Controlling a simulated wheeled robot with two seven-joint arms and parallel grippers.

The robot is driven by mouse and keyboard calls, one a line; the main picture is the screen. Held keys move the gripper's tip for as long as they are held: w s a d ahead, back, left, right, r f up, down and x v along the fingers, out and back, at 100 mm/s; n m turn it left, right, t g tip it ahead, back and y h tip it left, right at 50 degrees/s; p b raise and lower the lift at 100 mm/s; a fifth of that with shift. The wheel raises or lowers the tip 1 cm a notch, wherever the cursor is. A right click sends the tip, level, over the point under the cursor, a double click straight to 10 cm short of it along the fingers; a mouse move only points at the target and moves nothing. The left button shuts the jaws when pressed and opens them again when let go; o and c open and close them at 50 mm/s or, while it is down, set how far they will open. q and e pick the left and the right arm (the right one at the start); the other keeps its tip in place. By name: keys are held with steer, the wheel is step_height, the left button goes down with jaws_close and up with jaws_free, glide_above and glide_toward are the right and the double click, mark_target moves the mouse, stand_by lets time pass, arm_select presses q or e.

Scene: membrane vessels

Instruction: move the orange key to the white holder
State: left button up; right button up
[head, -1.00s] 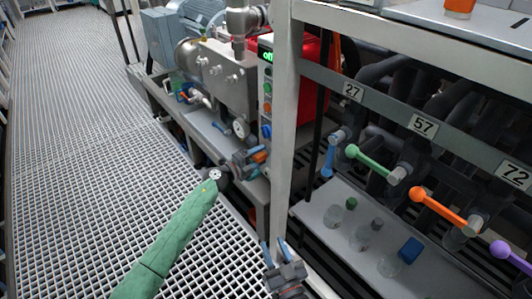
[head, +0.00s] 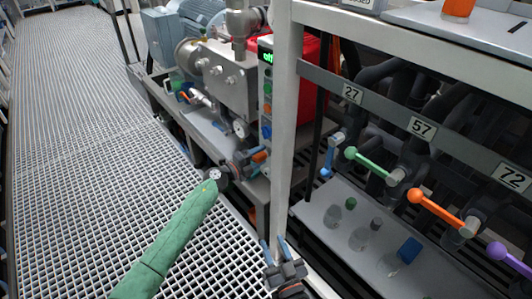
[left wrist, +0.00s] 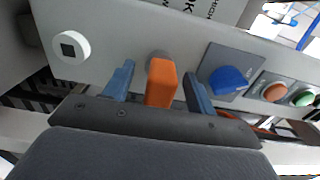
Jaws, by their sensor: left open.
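The orange key (left wrist: 161,82) sticks out of the grey panel in the left wrist view. My left gripper (left wrist: 160,88) is open, with one blue finger on each side of the key and a gap visible on both sides. The white holder (left wrist: 70,47), a round white piece with a dark square in its middle, is on the same panel, left of the key. In the head view my left gripper (head: 247,162) is beside the small orange key (head: 260,156) at the panel's lower end. My right gripper (head: 276,250) is low by the white post, fingers apart and empty.
A blue rotary knob (left wrist: 230,78), an orange button (left wrist: 274,92) and a green button (left wrist: 302,97) sit right of the key. A white post (head: 284,130) stands between the panel and the shelf with coloured valve handles (head: 436,208). Grating floor (head: 80,150) lies left.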

mark_target(254, 159)
arm_select(q)
jaws_close()
stand_by(0.3)
steer(key=shift+a, duration=0.1)
steer(key=shift+p+v, duration=1.05)
steer(key=shift+v, duration=1.85)
